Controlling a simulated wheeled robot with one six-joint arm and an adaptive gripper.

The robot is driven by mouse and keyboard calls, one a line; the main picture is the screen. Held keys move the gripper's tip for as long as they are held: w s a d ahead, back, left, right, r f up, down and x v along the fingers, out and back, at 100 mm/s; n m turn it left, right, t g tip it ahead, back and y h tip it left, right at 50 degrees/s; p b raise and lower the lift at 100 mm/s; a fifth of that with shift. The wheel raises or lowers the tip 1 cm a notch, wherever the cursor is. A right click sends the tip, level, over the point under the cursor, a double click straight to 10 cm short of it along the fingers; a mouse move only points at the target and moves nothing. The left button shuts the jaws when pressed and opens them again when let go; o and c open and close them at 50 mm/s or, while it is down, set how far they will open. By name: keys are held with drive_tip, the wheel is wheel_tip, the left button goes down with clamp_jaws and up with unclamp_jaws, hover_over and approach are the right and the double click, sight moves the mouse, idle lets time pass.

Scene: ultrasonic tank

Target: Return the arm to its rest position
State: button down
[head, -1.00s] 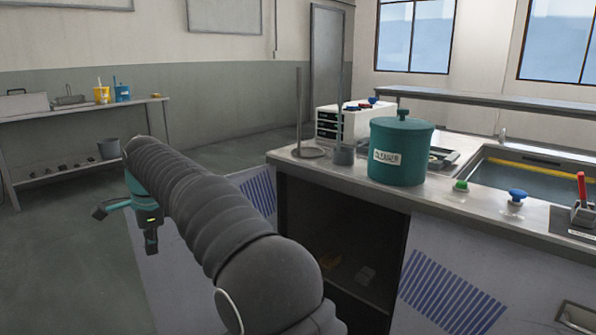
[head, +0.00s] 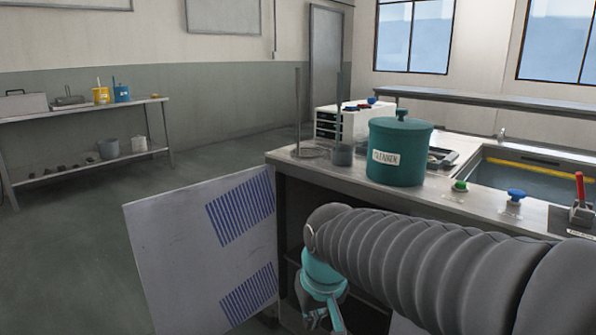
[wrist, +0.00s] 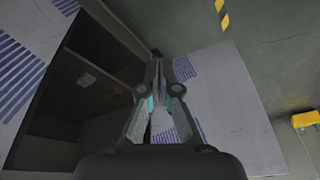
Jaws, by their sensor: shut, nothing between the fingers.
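My arm, in a ribbed grey sleeve, reaches in from the lower right of the head view. My gripper (head: 325,312) hangs low in front of the open cabinet under the counter (head: 300,160), beside the open cabinet door (head: 195,245). Its fingertips are partly cut off by the lower frame edge there. In the wrist view my gripper (wrist: 158,75) is shut, with nothing between the fingers. The cabinet opening shows to its left and the door panel (wrist: 215,85) lies beyond it and to its right.
A teal lidded cleaner pot (head: 398,152), a green knob (head: 460,186), a blue knob (head: 515,196) and a red-handled lever (head: 581,195) stand on the counter by the tank (head: 530,178). A side table (head: 85,108) stands at the far left. The floor between is clear.

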drive_tip(key=s+d+m+t+h, duration=0.1)
drive_tip(key=s+d+m+t, duration=0.1)
drive_tip(key=s+d, duration=1)
drive_tip(key=shift+d+m+t, duration=0.3)
drive_tip(key=shift+d+m, duration=0.3)
drive_tip(key=shift+m, duration=0.1)
drive_tip(key=shift+a+r, duration=0.1)
